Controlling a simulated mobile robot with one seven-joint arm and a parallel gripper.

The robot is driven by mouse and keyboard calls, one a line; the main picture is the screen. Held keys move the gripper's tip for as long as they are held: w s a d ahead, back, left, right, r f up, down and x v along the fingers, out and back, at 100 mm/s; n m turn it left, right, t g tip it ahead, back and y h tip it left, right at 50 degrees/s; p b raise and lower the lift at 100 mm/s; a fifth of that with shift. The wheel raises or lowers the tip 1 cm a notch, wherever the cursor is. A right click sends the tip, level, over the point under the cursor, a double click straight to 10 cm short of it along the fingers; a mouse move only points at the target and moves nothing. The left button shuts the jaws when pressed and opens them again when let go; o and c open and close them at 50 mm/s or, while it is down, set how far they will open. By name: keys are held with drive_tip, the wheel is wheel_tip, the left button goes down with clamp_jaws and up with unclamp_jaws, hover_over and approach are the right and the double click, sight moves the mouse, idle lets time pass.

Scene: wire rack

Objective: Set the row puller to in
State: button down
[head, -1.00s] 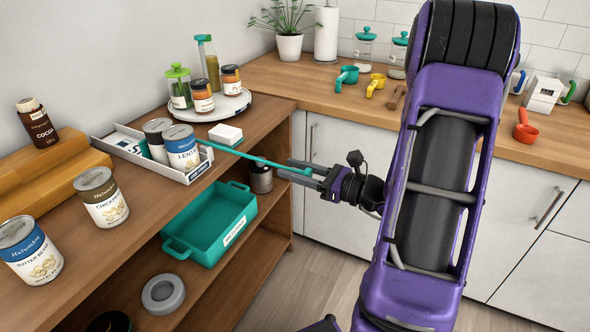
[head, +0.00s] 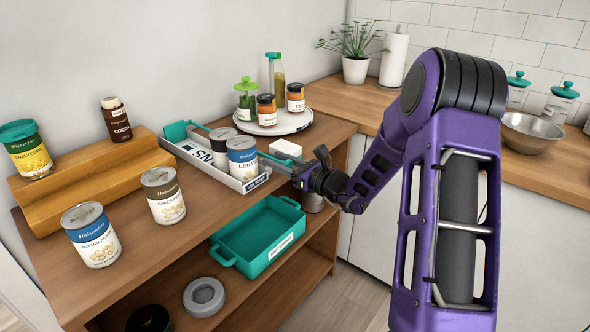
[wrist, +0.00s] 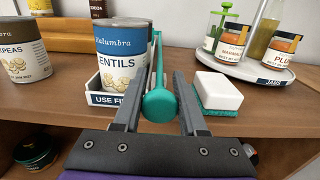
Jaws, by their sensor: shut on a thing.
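The teal row puller runs through a white tray (head: 208,167) on the top shelf. Its flat plate (head: 177,131) stands at the tray's back end in the head view, with the rod running past the cans. Its round knob (wrist: 159,106) is between my fingers at the tray's front edge in the wrist view. My gripper (head: 299,177) is shut on the knob, close in front of the tray. A lentils can (head: 241,158) stands at the tray's front, with another can (head: 222,144) behind it. A gap lies between the plate and the cans.
A white block on a green base (head: 285,149) sits right of the tray. A turntable (head: 270,126) with jars and bottles is behind it. A teal bin (head: 262,236) is on the shelf below. Chickpea and butter bean cans stand left.

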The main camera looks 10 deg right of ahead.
drive_tip(key=shift+w+a, duration=0.35)
drive_tip(key=shift+c, duration=2.4)
unclamp_jaws()
drive_tip(key=shift+w, duration=0.1)
drive_tip(key=p+v, duration=0.1)
drive_tip(key=v, duration=1.6)
drive_tip(key=shift+d+f, duration=0.1)
drive_tip(key=shift+d, duration=0.05)
